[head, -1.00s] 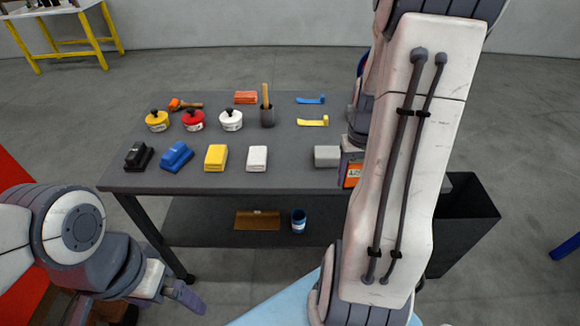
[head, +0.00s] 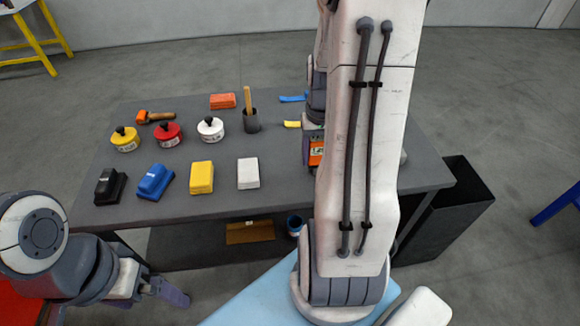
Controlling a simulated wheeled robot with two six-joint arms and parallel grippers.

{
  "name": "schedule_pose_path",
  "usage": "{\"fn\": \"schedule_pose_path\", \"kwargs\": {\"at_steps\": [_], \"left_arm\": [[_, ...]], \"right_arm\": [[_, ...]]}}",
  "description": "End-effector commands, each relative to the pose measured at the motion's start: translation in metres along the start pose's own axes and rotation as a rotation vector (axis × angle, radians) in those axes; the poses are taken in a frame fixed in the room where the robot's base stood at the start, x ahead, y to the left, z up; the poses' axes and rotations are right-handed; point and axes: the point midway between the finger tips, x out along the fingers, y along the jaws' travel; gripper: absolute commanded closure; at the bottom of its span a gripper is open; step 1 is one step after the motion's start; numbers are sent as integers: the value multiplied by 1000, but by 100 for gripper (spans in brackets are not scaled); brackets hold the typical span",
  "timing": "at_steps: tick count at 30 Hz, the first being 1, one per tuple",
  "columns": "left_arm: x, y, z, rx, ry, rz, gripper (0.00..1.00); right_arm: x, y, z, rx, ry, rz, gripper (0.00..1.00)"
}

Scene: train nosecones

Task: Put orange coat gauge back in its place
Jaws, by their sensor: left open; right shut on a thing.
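My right gripper (head: 313,133) is shut on the orange coat gauge (head: 316,154), an orange and dark grey piece showing at the left edge of my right forearm in the head view. The gauge is over the right part of the grey table (head: 270,197); I cannot tell whether it touches the top. Most of the gripper and part of the gauge are hidden behind my arm. My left gripper (head: 120,306) is open and empty, low at the left, in front of the table.
Black, blue (head: 155,181), yellow (head: 201,177) and white blocks line the table's front. Behind are yellow, red and white lidded pots (head: 211,129), a dark cup (head: 251,122), an orange block (head: 222,101) and a brush (head: 154,117). A black bin (head: 455,215) stands right.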

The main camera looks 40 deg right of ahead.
Motion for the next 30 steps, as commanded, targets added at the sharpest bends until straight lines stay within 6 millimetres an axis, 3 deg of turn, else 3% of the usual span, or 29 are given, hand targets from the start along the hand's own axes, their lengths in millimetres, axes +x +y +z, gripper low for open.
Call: {"fn": "schedule_pose_path", "kwargs": {"at_steps": [3, 10, 14, 21, 30], "left_arm": [[-5, 0, 0, 0, 0, 0, 0], [-10, 1, 0, 0, 0, 0, 0], [-10, 1, 0, 0, 0, 0, 0], [-15, 1, -1, 0, 0, 0, 0], [-14, 1, -1, 0, 0, 0, 0]], "right_arm": [[16, -27, -13, -11, -5, 0, 100], [36, -55, -31, -6, 0, 0, 100], [44, -58, -33, -1, -1, 0, 100], [76, -56, -32, 0, -2, 0, 100], [79, -56, -33, 1, 2, 0, 100]]}}
